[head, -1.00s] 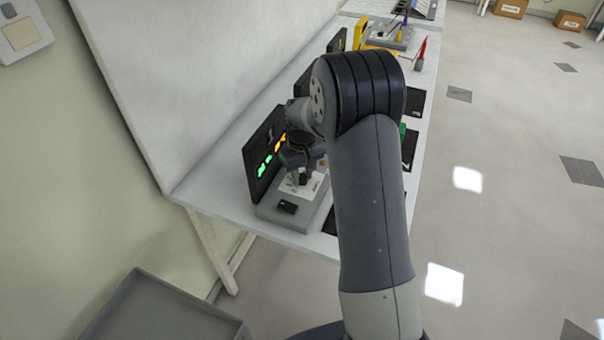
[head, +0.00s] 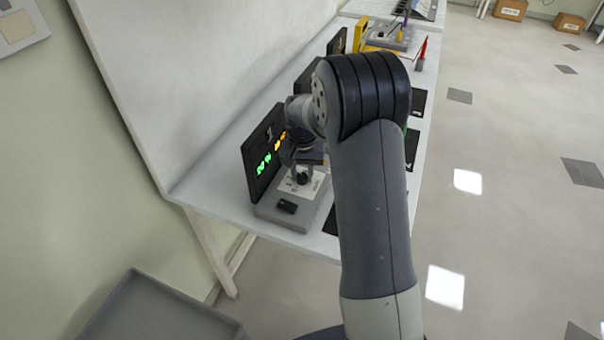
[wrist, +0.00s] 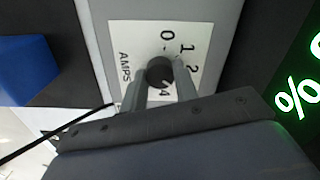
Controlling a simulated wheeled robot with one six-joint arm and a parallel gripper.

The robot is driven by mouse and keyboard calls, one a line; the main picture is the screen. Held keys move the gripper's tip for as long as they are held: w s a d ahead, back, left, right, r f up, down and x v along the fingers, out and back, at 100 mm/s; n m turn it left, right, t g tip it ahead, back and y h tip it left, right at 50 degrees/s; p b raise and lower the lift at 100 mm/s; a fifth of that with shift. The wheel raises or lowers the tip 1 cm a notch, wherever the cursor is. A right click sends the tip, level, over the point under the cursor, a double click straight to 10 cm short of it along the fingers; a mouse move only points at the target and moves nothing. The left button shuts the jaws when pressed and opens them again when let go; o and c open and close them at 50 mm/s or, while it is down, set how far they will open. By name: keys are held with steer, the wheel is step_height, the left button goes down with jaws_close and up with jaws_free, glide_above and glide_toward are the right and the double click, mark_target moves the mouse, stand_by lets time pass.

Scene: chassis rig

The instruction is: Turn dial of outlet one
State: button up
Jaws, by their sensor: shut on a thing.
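The dial (wrist: 160,71) is a small round black knob on a white plate (wrist: 122,35) printed with AMPS and the numbers 0, 1, 2 and 4. My gripper (wrist: 161,80) is shut on the dial, with one grey finger on each side of it. In the head view my gripper (head: 303,170) reaches down onto the grey outlet box (head: 268,213), and the dial (head: 303,178) shows dark between the fingers. The gripper covers part of the plate. The dial's exact setting is hard to tell.
A black display (head: 262,155) marked 1, with green and orange digits, stands behind the box. A black switch (head: 288,207) sits at the box's near end. A blue object (wrist: 25,70) lies at the left of the wrist view. Other equipment stands farther along the white bench (head: 215,188).

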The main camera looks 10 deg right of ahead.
mark_target(302, 176)
steer(key=shift+m, duration=0.3)
steer(key=o, duration=1)
steer(key=shift+c, duration=0.2)
steer(key=shift+r, duration=0.1)
step_height(302, 176, up, 11)
steer(key=shift+b, duration=0.45)
steer(key=shift+f, duration=0.2)
step_height(302, 176, down, 11)
steer(key=shift+r+p, duration=0.2)
steer(key=shift+p, duration=0.25)
steer(key=shift+f, duration=0.1)
